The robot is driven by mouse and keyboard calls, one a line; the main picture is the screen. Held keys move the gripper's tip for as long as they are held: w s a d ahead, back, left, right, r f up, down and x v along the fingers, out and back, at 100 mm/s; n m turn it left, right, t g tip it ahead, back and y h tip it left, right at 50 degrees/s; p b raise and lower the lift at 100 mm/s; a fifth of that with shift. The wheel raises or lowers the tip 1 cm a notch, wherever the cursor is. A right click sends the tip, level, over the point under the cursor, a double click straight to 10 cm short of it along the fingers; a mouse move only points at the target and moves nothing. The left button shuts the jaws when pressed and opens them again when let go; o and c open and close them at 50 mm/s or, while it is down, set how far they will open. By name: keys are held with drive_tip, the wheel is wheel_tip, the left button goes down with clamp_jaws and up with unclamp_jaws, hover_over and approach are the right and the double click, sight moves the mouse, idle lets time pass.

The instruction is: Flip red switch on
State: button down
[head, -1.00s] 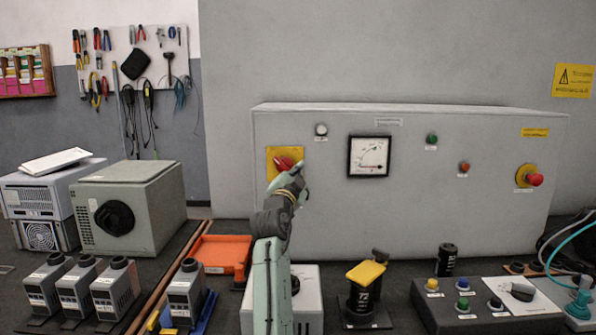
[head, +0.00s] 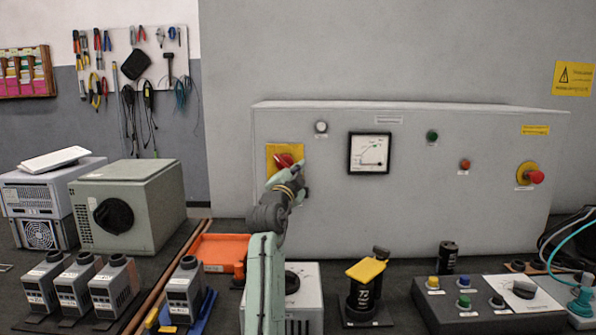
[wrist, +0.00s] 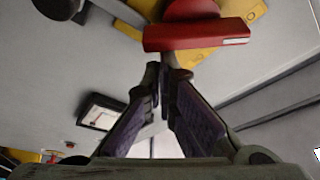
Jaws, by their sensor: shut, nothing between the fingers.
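The red switch (head: 284,160) is a rotary handle on a yellow square plate (head: 271,155), on the left of the grey panel front. My gripper (head: 301,168) is at the lower right of the switch, close to the panel, and partly covers the plate. In the wrist view the red handle (wrist: 196,36) lies across the top, with a white mark near its right end. My gripper's fingertips (wrist: 164,68) come together just below the handle, with nothing between them. Whether they touch the handle I cannot tell.
The grey panel (head: 400,220) also carries a meter (head: 369,153), a white lamp (head: 321,128), green (head: 432,135) and red (head: 465,165) buttons, and an emergency stop (head: 534,177). An orange tray (head: 222,248) and a yellow-topped device (head: 366,270) stand on the bench below.

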drive_tip(key=shift+a+f+m, duration=0.15)
drive_tip(key=shift+f+m, duration=0.1)
drive_tip(key=shift+m, duration=0.15)
drive_tip(key=a+f+m+g, duration=0.1)
drive_tip(key=m, duration=0.3)
drive_tip(key=a+m+g+y+p, duration=0.1)
drive_tip(key=m+g, duration=0.1)
drive_tip(key=m, duration=0.3)
drive_tip(key=a+f+m+g+p, duration=0.1)
drive_tip(key=m, duration=0.4)
drive_tip(key=shift+a+f+g+y, duration=0.3)
drive_tip(key=shift+a+f, duration=0.05)
drive_tip(key=shift+a, duration=0.15)
idle(0.4)
drive_tip(key=v, duration=1.2)
